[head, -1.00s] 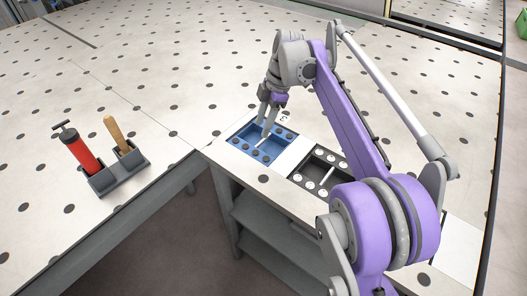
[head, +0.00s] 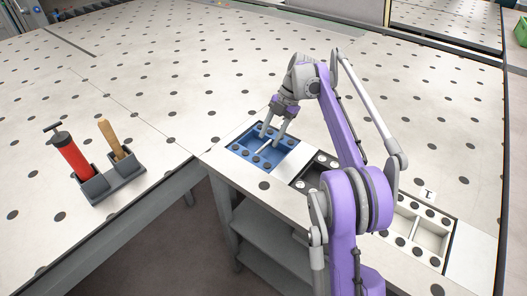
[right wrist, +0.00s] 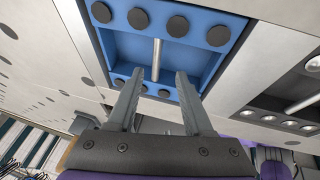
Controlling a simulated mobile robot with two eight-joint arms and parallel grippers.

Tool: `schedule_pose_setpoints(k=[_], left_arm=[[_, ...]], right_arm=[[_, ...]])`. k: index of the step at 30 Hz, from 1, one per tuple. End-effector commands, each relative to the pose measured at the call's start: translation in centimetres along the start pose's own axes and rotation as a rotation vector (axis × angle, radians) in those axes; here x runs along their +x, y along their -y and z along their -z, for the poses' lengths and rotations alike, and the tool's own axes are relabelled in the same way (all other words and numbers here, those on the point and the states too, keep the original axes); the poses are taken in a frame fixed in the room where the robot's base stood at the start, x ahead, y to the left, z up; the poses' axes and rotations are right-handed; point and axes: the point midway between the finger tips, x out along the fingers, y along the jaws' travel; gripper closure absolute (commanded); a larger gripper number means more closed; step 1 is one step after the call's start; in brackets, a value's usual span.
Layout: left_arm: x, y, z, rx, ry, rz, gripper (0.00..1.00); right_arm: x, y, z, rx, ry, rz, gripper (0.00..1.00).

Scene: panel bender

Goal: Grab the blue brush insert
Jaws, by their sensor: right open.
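The blue brush insert (head: 245,153) is a shallow blue tray set into the table corner, with round dark brushes along two sides and a light rod-like handle across its middle. It also shows in the right wrist view (right wrist: 117,45), with the handle (right wrist: 157,60) running between the brush rows. My right gripper (head: 271,137) is over the insert, fingers pointing down and spread. In the right wrist view its open fingers (right wrist: 157,80) stand either side of the handle's near end, with nothing held. Whether they touch the handle I cannot tell. My left gripper is out of view.
A dark insert with white brushes (head: 308,172) lies to the right, partly behind my right arm. A white insert with dark brushes (head: 429,236) lies farther right. A grey holder (head: 110,184) with a red pump (head: 71,155) and wooden handle (head: 111,139) stands left.

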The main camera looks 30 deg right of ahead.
Motion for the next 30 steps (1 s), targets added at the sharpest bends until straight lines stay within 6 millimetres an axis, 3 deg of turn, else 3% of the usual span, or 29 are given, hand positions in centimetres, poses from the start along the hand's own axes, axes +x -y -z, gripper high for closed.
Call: schedule_pose_setpoints(k=[8, 17, 25, 30], left_arm=[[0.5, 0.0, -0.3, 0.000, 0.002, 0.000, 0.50], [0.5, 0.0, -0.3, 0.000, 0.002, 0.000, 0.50], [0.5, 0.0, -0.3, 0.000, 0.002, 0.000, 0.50], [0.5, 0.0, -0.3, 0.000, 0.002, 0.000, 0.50]], right_arm=[[4.0, -0.6, 0.0, 0.000, -0.001, 0.001, 0.49], [4.4, -0.6, 0.1, 0.001, 0.000, 0.000, 0.49], [4.3, -0.6, 0.1, 0.001, 0.000, 0.000, 0.98], [4.3, -0.6, 0.1, 0.001, 0.000, 0.000, 1.00]])
